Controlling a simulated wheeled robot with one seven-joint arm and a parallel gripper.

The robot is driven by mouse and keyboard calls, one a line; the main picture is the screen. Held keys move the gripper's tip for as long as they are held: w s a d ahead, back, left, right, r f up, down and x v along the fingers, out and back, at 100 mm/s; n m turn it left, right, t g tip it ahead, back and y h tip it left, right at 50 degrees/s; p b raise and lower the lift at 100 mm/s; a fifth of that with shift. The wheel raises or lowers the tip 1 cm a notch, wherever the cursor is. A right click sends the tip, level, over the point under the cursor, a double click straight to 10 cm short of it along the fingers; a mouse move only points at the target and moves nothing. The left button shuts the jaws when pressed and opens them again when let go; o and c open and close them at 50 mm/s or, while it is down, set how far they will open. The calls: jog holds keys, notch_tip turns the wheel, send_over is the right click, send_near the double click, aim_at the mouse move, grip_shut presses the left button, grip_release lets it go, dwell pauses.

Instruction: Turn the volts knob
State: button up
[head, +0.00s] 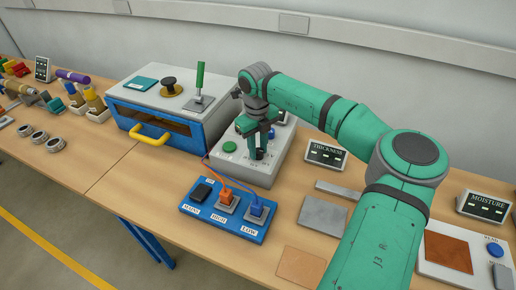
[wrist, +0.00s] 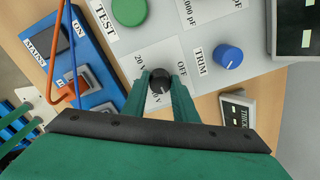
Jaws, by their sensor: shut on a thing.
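The black volts knob (wrist: 160,80) sits on the sloping grey panel (wrist: 150,50), with markings "20 V" and "OFF" printed around it. A white line shows on its top. My gripper (wrist: 160,88) is shut on the knob, one green finger on each side of it. In the head view my gripper (head: 260,150) reaches down onto the grey tester box (head: 262,172), and the knob is mostly hidden there by the fingers.
On the same panel are a green TEST button (wrist: 129,11) and a blue TRIM knob (wrist: 228,57). The blue MAINS board (head: 228,222) with orange and blue leads stands in front. The thickness display (head: 325,154) is to the right, the blue oven-like box (head: 165,125) to the left.

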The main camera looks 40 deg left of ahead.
jog(key=m, duration=0.6)
jog(key=shift+w+m, duration=0.1)
jog(key=shift+m, duration=0.2)
dwell(0.4)
jog(key=o, duration=1.1)
jog(key=shift+r, duration=0.15)
notch_tip(320, 180, up, 11)
jog(key=shift+a+f, duration=0.15)
jog(key=shift+f, duration=0.05)
